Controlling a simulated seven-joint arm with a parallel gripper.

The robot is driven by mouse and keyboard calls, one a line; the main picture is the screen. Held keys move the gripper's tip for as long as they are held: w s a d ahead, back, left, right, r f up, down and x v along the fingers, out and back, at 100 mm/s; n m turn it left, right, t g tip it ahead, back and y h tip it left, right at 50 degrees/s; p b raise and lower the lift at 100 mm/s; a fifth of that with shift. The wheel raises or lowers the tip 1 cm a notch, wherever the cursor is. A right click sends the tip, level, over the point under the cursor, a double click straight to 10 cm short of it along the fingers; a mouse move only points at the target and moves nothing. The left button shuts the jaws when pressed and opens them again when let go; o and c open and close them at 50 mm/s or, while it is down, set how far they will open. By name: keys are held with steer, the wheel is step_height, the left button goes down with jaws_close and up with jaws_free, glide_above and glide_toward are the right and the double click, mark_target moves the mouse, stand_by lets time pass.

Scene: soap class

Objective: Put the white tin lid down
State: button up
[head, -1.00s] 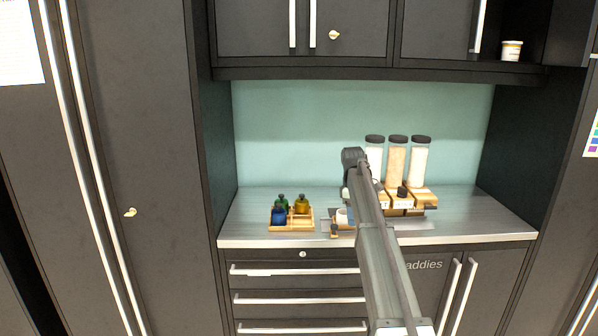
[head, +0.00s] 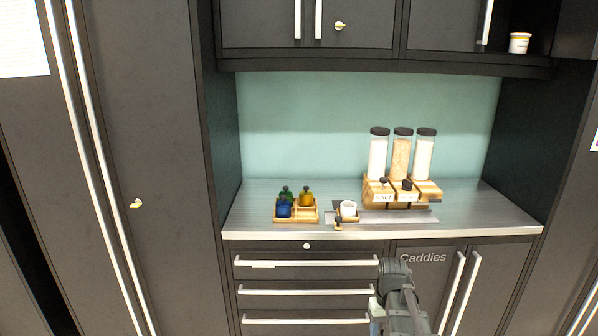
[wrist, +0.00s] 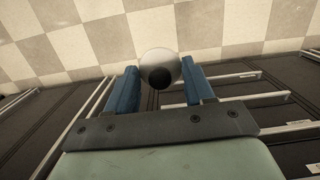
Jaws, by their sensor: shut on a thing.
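In the head view my arm is low, in front of the lower cabinet, and the lid cannot be made out there. A white tin (head: 519,42) with a yellowish band stands on the open shelf at upper right; I cannot tell whether it has a lid.
The worktop (head: 250,226) has free room at its left and right ends. On it stand a wooden caddy (head: 309,215) with small bottles, a white cup (head: 348,208) on a small wooden holder, and several tall dispensers (head: 402,157). Drawer handles (head: 305,261) jut out below.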

steer(key=shift+s+a+f, duration=0.15)
steer(key=shift+s+a, duration=0.05)
steer(key=shift+s, duration=0.1)
steer(key=shift+a, duration=0.4)
steer(key=w+a+r+m+t, duration=0.1)
steer(key=w+a+r+m, duration=0.7)
steer(key=w, duration=0.6)
steer(key=w+a+r+m+y, duration=0.1)
steer(key=w+a+r+m, duration=0.45)
steer(key=w+r, duration=0.7)
steer(key=w+a+r+m+t, duration=0.1)
steer(key=w+a+r+m, duration=0.6)
steer(key=w, duration=0.9)
steer(key=shift+s+d+f, duration=0.1)
steer(key=shift+d+f, duration=0.05)
steer(key=shift+f, duration=1.35)
steer(key=shift+s+d+f, duration=0.1)
steer(key=shift+d+f, duration=0.05)
steer(key=shift+f, duration=1.35)
steer(key=shift+d+f, duration=0.15)
steer(key=shift+f, duration=1.35)
steer(key=shift+f, duration=0.6)
